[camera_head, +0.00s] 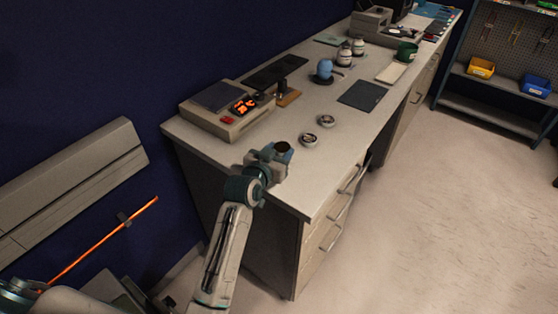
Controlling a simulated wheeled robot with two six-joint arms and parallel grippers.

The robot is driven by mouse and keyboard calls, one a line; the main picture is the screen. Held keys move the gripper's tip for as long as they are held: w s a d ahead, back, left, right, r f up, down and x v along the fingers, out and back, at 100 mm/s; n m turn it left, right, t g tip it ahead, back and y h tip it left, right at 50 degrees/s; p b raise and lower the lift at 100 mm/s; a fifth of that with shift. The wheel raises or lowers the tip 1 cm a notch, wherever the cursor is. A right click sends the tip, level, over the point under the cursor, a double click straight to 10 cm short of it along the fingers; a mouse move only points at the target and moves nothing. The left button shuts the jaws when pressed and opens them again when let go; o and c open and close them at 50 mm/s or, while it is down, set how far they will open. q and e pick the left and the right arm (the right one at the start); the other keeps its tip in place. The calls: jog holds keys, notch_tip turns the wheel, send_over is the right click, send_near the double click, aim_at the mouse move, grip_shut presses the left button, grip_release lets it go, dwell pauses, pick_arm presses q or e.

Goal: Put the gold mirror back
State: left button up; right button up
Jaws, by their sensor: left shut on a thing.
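My left gripper (271,157) is over the near front part of the workbench (240,152). It is shut on a small round piece with a dark top and a brownish-gold rim, which looks like the gold mirror (283,147). The jaws hide its lower part, and I cannot tell whether it touches the bench top. Two small round pieces with pale rims lie on the bench to the right of the gripper, one nearer (309,140) and one farther (326,121). My right gripper is not in view.
A beige instrument with a lit orange display (245,105) stands at the bench's back left. Behind the round pieces are a dark mat (362,95), a blue vessel (325,69) and a green cup (407,52). The floor at right is clear.

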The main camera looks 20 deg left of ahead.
pick_arm(q)
notch_tip(320, 180, down, 4)
jog(key=shift+f, duration=0.15)
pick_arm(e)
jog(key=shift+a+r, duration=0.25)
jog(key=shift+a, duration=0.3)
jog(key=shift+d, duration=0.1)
pick_arm(q)
jog(key=o, duration=1)
jog(key=shift+f, duration=0.1)
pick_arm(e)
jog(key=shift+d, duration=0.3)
